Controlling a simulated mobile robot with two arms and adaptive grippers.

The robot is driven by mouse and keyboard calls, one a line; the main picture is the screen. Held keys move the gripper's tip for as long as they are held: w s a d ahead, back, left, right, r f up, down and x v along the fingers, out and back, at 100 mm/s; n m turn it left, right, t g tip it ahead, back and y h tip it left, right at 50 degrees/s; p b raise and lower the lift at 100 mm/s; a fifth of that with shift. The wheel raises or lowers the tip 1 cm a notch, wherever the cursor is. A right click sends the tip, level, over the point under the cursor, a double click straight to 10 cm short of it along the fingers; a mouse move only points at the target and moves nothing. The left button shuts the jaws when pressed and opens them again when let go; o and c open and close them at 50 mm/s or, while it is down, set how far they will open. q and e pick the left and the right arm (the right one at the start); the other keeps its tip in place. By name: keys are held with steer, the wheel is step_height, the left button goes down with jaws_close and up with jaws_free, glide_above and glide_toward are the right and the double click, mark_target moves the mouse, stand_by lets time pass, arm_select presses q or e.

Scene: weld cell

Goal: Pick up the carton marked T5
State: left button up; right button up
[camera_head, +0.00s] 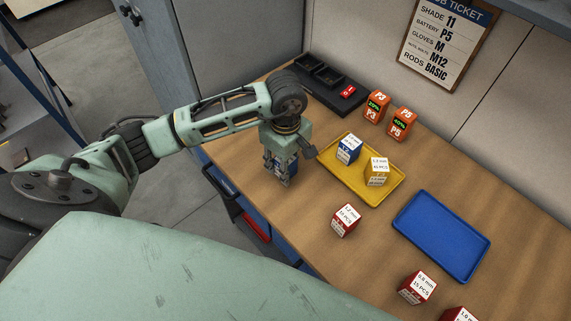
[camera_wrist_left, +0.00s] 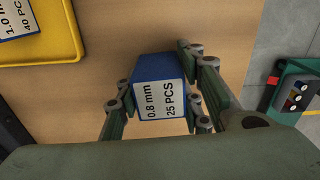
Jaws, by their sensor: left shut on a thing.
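My left gripper (camera_head: 286,178) is shut on a blue carton (camera_wrist_left: 160,94) at the table's near left edge. In the left wrist view its white label reads 0.8 mm, 25 PCS, and the fingers are on both sides of it. The head view shows only part of this carton between the fingers. I cannot tell whether it touches the table. I can read no T5 mark on any carton. A blue carton (camera_head: 348,148) and a yellow carton (camera_head: 378,171) stand on the yellow tray (camera_head: 343,182). My right gripper is not in view.
Red cartons (camera_head: 345,220) (camera_head: 417,287) stand on the wooden table. The blue tray (camera_head: 441,236) is empty. Orange batteries P3 (camera_head: 375,106) and P5 (camera_head: 401,124) stand beside a black holder (camera_head: 325,84) at the back. A job ticket (camera_head: 446,42) hangs on the wall.

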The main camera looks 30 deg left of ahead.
arm_select(q)
steer(key=c, duration=0.4)
steer(key=shift+r, duration=0.1)
